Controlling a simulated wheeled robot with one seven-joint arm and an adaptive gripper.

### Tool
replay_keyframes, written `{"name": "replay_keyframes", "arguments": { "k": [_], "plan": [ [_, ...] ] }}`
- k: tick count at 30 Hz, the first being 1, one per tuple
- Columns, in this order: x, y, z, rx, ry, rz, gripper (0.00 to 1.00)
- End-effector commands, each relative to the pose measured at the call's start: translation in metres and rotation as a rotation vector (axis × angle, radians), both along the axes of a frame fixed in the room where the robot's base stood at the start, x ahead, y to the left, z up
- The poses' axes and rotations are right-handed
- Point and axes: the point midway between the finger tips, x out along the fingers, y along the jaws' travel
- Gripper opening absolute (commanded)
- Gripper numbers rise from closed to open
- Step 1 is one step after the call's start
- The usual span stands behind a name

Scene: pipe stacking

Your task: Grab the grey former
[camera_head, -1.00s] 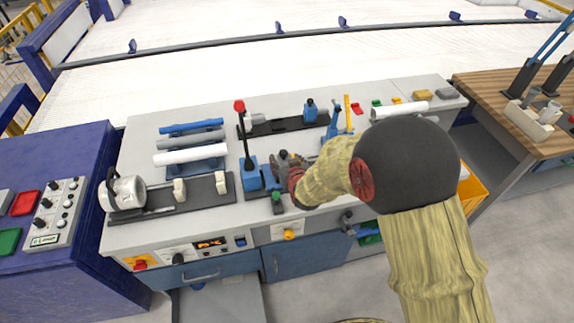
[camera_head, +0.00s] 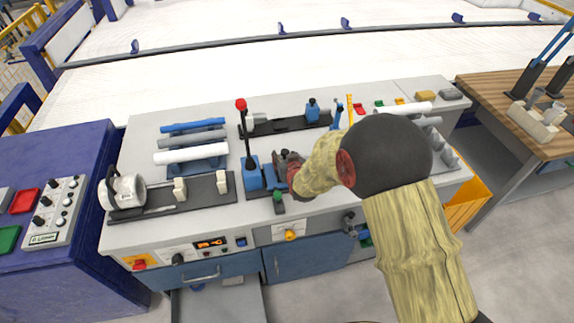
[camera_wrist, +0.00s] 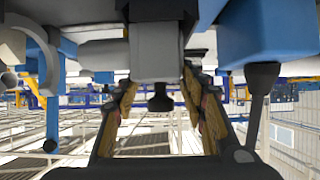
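A light grey block (camera_wrist: 156,50) with a dark knob (camera_wrist: 160,98) under it fills the upper middle of the wrist view. It may be the grey former; I cannot be sure. My gripper (camera_wrist: 158,85) has its two fingers spread, one on each side of the block and knob. Clear gaps show beside the knob; whether the fingertips touch the block cannot be told. In the head view my gripper (camera_head: 281,169) is low over the bench, right of a blue block (camera_head: 252,180) with a red-topped lever (camera_head: 241,105). My wrist hides most of what lies between the fingers.
Grey and white pipes (camera_head: 190,153) lie on a rack at the left of the bench (camera_head: 140,180). More grey parts (camera_head: 448,158) show right of my arm. Blue uprights (camera_head: 338,115) stand behind it.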

Motion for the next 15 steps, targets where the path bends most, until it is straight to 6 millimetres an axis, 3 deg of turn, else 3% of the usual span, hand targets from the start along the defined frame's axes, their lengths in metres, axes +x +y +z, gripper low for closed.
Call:
{"name": "replay_keyframes", "arguments": {
  "k": [15],
  "plan": [
    [-0.0001,0.0000,0.0000,0.000,0.000,0.000,0.11]
  ]
}}
